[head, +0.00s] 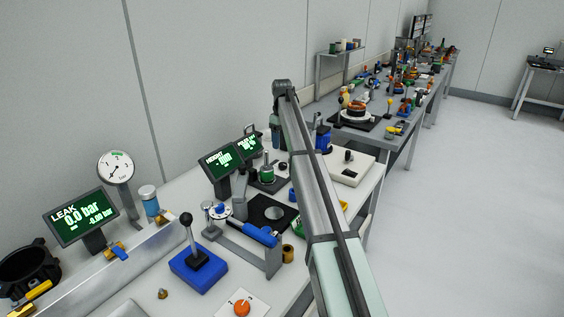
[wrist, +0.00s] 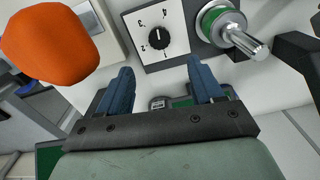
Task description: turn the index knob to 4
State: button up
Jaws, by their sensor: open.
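The index knob (wrist: 155,38) is a small black knob on a white square plate (wrist: 177,54) with digits around it, at the top middle of the wrist view. A pale mark on the knob points roughly up in the picture; I cannot tell exactly which digit it meets. My gripper (wrist: 159,76) has two blue fingers, spread apart with nothing between them. The knob lies beyond the fingertips, between their lines and apart from them. In the head view my arm covers the gripper, and I cannot pick out the knob there for sure.
Beside the plate are a green-ringed fitting with a metal lever (wrist: 242,40) and a large orange rounded thing (wrist: 48,45) close to the camera. The head view shows a crowded bench with a blue joystick base (head: 198,268), an orange knob (head: 241,308) and a gauge (head: 116,167).

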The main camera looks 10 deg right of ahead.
aim_at(282, 163)
notch_tip(282, 163, down, 10)
dwell(0.5)
jog(key=shift+c, duration=0.2)
jog(key=c, duration=1)
jog(key=shift+d+m, duration=0.1)
jog(key=shift+m, duration=2.2)
jog(key=o, duration=1)
jog(key=shift+o, duration=0.2)
jog(key=shift+w+r, duration=0.1)
notch_tip(282, 163, up, 14)
